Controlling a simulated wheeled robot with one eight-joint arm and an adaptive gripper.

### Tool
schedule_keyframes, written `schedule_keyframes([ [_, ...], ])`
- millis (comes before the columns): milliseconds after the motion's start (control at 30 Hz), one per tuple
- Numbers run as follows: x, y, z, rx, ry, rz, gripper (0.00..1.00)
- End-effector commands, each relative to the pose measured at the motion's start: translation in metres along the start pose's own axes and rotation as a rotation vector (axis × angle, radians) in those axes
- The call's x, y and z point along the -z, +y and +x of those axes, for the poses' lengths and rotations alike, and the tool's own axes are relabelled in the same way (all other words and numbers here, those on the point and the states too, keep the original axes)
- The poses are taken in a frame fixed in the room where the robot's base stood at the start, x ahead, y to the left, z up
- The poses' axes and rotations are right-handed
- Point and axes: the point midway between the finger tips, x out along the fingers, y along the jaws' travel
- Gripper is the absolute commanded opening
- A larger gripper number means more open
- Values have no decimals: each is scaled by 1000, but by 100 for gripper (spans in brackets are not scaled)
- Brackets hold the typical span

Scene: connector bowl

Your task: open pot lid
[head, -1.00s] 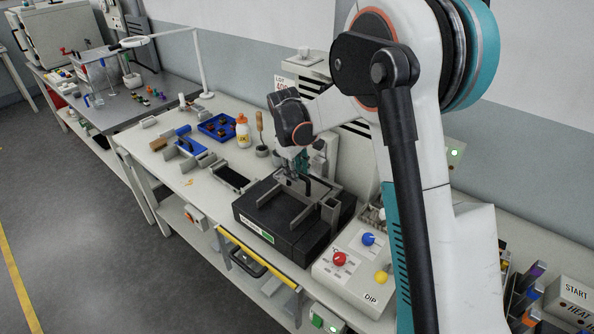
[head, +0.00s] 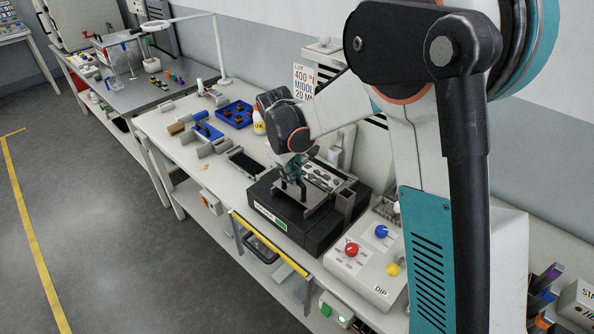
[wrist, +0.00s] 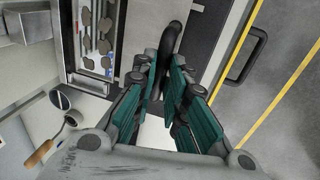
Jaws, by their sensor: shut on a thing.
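The pot is a black box (head: 300,236) with a green-and-white label on its front, standing on the bench in the head view. In its top, a bright opening (head: 322,176) shows several dark patches on a shiny surface; it also shows in the wrist view (wrist: 97,42). My gripper (head: 292,184) is over the front left part of the pot, pointing down. In the wrist view my gripper (wrist: 167,72) is shut on the lid's black handle (wrist: 173,38). The grey lid plate (wrist: 137,32) is beside the opening. Part of the lid is hidden by my fingers.
A control panel (head: 370,262) with red, blue and yellow knobs stands right of the pot. A drawer with a yellow edge (head: 270,246) is below in front.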

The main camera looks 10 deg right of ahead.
Motion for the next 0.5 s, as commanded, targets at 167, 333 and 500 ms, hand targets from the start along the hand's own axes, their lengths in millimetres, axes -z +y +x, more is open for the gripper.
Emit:
schedule_keyframes([
  [167,0,1,0,-1,0,0,20],
  [333,0,1,0,-1,0,0,33],
  [500,0,1,0,0,0,0,33],
])
